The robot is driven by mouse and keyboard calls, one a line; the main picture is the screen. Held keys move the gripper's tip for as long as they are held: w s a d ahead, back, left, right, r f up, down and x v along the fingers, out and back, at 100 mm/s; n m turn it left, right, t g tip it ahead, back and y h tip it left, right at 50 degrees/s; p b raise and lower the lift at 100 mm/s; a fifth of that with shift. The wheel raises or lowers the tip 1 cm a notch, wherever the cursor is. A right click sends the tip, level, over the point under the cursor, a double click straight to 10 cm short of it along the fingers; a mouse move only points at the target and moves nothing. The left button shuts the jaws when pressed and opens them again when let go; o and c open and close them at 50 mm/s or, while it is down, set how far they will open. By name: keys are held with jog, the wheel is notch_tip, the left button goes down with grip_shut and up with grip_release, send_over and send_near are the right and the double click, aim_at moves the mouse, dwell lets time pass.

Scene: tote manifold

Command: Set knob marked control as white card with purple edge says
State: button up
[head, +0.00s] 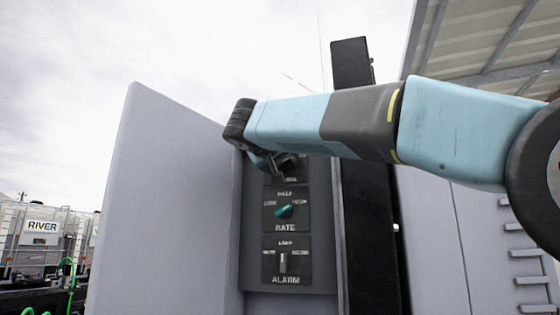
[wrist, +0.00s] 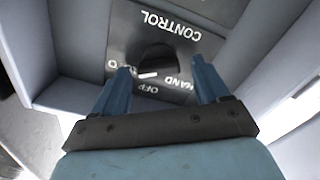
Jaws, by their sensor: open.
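The knob marked CONTROL (wrist: 158,56) is black with a white mark on its lower edge in the wrist view, where the lettering appears upside down. The white mark lies near the word OFF; HAND is to the right, and a label at left is partly hidden by a finger. My gripper (wrist: 162,84) is open, with one blue finger on each side of the knob; I cannot tell if they touch it. In the head view my gripper (head: 284,168) is at the top of the panel and covers most of the control plate. No white card with a purple edge is visible.
Below on the dark panel (head: 255,240) are a RATE plate with a green knob (head: 285,211) and an ALARM plate with a grey knob (head: 283,262). A grey side wall (head: 160,200) stands left, a black post (head: 370,230) right. A RIVER sign (head: 43,226) is far left.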

jog(key=c, duration=1.1)
jog(key=shift+o, duration=0.2)
jog(key=n, duration=0.6)
jog(key=shift+w+a+f+n, duration=0.1)
jog(key=shift+f+n, duration=0.1)
jog(key=shift+n, duration=0.1)
jog(key=n, duration=0.5)
jog(key=shift+f, duration=0.2)
jog(key=shift+a+f, duration=0.1)
jog(key=o, duration=0.8)
jog(key=shift+o, duration=1.3)
jog(key=shift+r, duration=0.2)
